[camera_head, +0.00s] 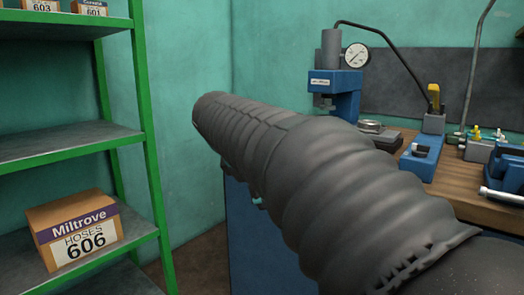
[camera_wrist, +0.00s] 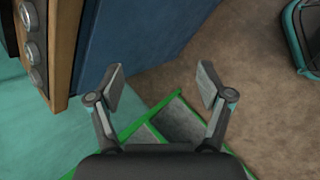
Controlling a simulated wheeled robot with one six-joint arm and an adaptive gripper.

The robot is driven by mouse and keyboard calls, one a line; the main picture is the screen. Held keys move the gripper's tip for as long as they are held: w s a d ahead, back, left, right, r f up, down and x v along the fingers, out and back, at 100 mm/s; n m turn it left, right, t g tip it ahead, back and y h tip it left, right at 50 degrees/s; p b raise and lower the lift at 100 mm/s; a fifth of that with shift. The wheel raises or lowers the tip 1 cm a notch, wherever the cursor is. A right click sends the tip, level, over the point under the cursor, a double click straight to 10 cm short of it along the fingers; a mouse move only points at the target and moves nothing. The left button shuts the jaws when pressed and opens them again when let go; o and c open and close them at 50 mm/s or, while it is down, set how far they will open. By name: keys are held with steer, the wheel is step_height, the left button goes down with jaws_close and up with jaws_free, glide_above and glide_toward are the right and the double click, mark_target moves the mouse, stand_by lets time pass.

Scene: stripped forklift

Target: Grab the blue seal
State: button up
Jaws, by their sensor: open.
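I cannot make out a blue seal in either view. My gripper (camera_wrist: 162,86) is open and empty in the wrist view, with its two fingers spread wide apart and nothing between the pads. Behind it lie brown floor and a green-framed shelf.
A green shelf unit (camera_head: 150,130) holds a Miltrove hoses 606 box (camera_head: 75,232) at left.

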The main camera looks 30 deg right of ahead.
steer(key=w+d+r+n+g+h, duration=0.3)
steer(key=w+d+r+n+h, duration=0.35)
steer(key=w+d+r, duration=0.4)
steer(key=shift+y, duration=0.45)
steer(key=x, duration=0.3)
steer(key=w+x, duration=0.1)
steer(key=x, duration=0.2)
steer(key=w+b+x, duration=0.1)
steer(key=x, duration=0.2)
steer(key=shift+f, duration=0.4)
steer(key=x, duration=0.2)
steer(key=s+b+x, duration=0.1)
steer(key=x, duration=0.1)
steer(key=shift+f, duration=0.25)
steer(key=shift+w+d+f, duration=0.1)
steer(key=shift+d+f, duration=0.1)
steer(key=shift+d, duration=0.25)
steer(key=shift+c, duration=0.3)
steer(key=c, duration=1)
